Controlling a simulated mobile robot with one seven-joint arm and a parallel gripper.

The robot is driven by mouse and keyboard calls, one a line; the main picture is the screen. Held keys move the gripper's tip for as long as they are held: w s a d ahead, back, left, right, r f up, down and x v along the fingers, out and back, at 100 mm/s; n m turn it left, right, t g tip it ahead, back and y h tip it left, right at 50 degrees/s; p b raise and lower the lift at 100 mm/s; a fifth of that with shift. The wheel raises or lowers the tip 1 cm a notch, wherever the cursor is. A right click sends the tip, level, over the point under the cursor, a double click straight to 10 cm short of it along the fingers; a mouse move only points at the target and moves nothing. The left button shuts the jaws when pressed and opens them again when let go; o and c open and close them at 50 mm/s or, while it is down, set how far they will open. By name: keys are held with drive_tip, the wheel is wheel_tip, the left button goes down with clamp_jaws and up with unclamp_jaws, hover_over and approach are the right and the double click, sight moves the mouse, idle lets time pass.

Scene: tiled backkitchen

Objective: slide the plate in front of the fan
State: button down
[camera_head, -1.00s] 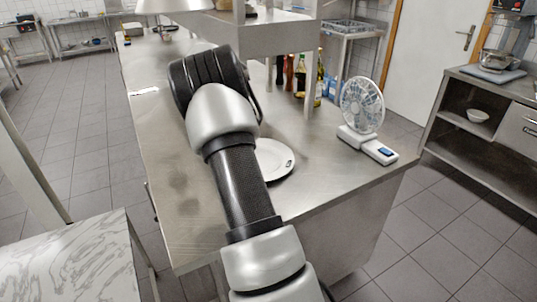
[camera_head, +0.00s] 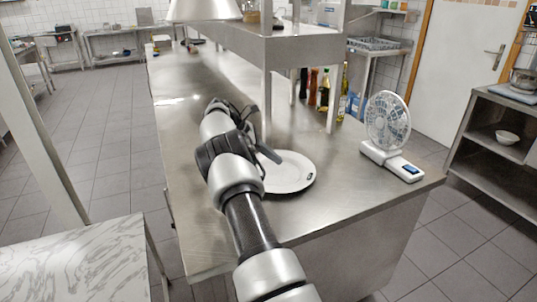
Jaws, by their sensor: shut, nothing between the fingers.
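A white round plate (camera_head: 290,176) lies flat on the steel worktop, right of my arm. Its left edge is partly hidden behind my arm. A white fan (camera_head: 388,122) stands upright on its base to the right of the plate, near the worktop's right edge, with bare steel between them. My gripper (camera_head: 270,154) is dark and shut, with nothing held. It points down at the plate's far left rim. I cannot tell whether it touches the plate.
Several bottles (camera_head: 323,90) stand behind the plate under the raised steel shelf (camera_head: 300,48), whose post (camera_head: 266,100) rises behind my gripper. The worktop (camera_head: 330,195) is clear in front of the plate. A marble-topped table (camera_head: 75,262) is at lower left.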

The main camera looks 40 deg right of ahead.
sight(300, 168)
drive_tip(key=x, duration=0.4)
drive_tip(key=shift+s+d+f, duration=0.1)
drive_tip(key=shift+s+d, duration=0.2)
drive_tip(key=shift+d, duration=0.25)
drive_tip(key=shift+s+d, duration=0.3)
drive_tip(key=shift+d, duration=0.25)
drive_tip(key=shift+s+d, duration=0.35)
drive_tip(key=shift+d, duration=0.35)
drive_tip(key=s+d+p, duration=0.1)
drive_tip(key=s+d, duration=0.1)
drive_tip(key=d, duration=0.2)
drive_tip(key=s+d, duration=0.3)
drive_tip(key=d, duration=0.2)
drive_tip(key=s+d+p, duration=0.1)
drive_tip(key=s+d, duration=0.1)
drive_tip(key=d, duration=0.3)
drive_tip(key=shift+s+d+p, duration=0.2)
drive_tip(key=shift+s+p, duration=0.1)
